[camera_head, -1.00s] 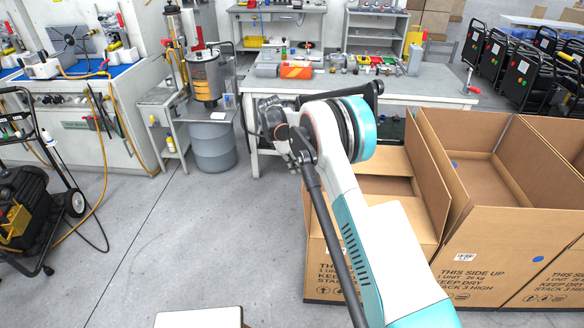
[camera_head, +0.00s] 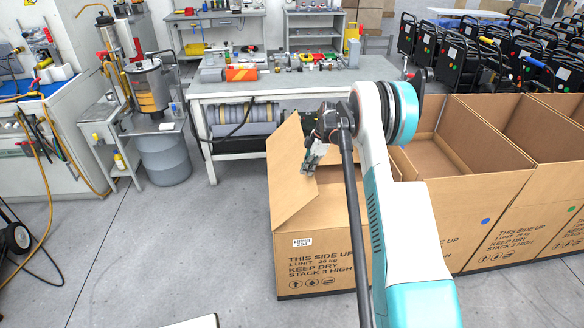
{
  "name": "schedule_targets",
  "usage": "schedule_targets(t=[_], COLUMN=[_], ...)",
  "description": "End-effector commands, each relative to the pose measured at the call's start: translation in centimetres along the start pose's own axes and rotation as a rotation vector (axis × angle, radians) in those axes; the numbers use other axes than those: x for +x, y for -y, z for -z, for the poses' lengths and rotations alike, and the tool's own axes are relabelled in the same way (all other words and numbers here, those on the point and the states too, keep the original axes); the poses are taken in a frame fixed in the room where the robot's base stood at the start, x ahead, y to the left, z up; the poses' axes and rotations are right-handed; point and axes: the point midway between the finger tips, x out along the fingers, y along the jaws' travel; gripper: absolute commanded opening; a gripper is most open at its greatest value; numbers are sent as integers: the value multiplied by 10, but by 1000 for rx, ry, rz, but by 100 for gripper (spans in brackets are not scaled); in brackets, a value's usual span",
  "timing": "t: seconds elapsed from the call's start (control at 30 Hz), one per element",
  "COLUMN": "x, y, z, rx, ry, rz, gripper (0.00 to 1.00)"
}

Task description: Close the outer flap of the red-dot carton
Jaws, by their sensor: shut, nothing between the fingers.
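The nearest-left carton (camera_head: 312,245) stands on the floor, printed "THIS SIDE UP". No red dot shows on it; my arm covers part of its front. Its left, outer flap (camera_head: 288,170) stands up, leaning, along the left edge. My gripper (camera_head: 309,168) is shut and empty, close to the right, inner side of this flap. I cannot tell whether it touches the flap. The right part of the carton's top is mostly hidden behind my arm.
An open carton with a blue dot (camera_head: 470,185) stands to the right, with another open carton (camera_head: 560,150) beyond it. A grey workbench (camera_head: 270,88) is behind. A grey drum (camera_head: 165,158) stands left.

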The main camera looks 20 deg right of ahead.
Motion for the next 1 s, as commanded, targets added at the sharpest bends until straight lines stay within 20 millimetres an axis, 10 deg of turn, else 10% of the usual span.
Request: schedule_targets(t=[0.5,1.0], x=[68,110], y=[0,0], z=[-104,-138], rx=[2,1], ry=[3,3], rz=[0,0], gripper=[0,0])
